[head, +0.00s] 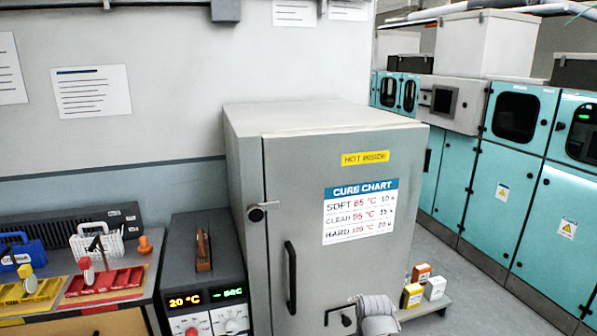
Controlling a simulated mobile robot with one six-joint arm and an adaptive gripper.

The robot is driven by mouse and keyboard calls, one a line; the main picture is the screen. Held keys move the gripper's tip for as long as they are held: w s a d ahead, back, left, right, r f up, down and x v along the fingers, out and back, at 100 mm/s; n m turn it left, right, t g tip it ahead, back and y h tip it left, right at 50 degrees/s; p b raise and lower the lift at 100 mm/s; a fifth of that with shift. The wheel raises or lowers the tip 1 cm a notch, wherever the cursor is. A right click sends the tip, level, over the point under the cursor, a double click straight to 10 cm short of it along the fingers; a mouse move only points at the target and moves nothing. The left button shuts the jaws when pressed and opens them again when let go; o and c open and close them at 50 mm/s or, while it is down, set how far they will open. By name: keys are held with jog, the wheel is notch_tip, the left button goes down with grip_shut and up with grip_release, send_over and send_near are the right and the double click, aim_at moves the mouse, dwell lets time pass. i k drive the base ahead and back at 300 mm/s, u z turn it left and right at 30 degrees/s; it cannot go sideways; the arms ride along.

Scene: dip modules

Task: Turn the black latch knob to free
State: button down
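The black latch knob (256,214) sits on the left edge of the grey oven door (320,270), with a short pale bar pointing right from it. The door looks closed, with a dark vertical handle (291,277) below the latch. My gripper (338,312) shows as a small dark shape at the bottom, in front of the lower door, beside my grey wrist. It is well below and to the right of the knob, apart from it. Its fingers are too small and dark to tell open from shut.
Small coloured containers (421,272) sit right of the oven. Teal cabinets line the right.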

aim_at(256, 214)
jog(key=k, duration=1.35)
jog(key=u, duration=0.25)
jog(key=i, duration=0.95)
jog(key=z, duration=0.15)
